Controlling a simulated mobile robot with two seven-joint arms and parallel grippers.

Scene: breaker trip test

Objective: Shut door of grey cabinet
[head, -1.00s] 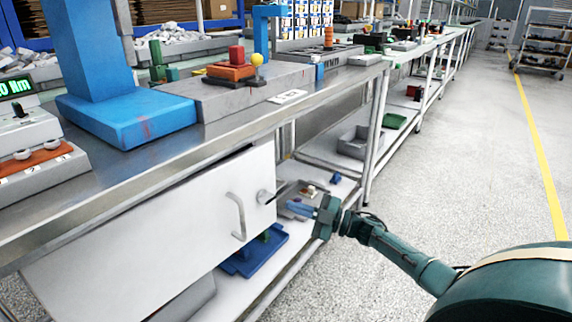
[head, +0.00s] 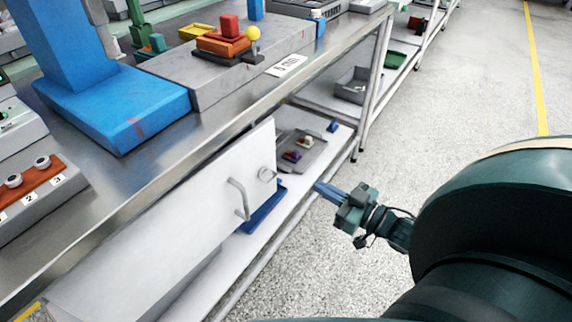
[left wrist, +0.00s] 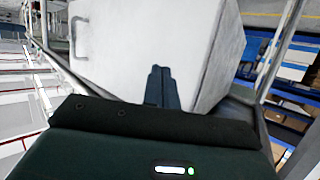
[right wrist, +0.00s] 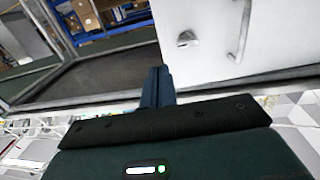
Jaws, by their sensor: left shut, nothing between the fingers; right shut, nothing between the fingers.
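The grey cabinet's pale door (head: 170,238) hangs under the steel bench, with a bar handle (head: 240,198) and a round knob (head: 267,174) near its right edge. Its face runs nearly parallel to the bench edge; I cannot tell whether a gap remains. My right gripper (head: 319,187) is shut and empty, apart from the door, to its right. In the right wrist view its fingertips (right wrist: 160,68) lie left of the door (right wrist: 215,20). My left gripper (left wrist: 160,68) is shut and empty in front of the pale panel and handle (left wrist: 78,35); contact is unclear. The head view does not show it.
The bench top (head: 130,180) carries a blue press stand (head: 120,105) and a grey block with a red and orange fixture (head: 225,40). A lower shelf (head: 325,150) holds a grey tray (head: 305,140) and a blue tray (head: 262,210). Open floor (head: 440,110) lies right.

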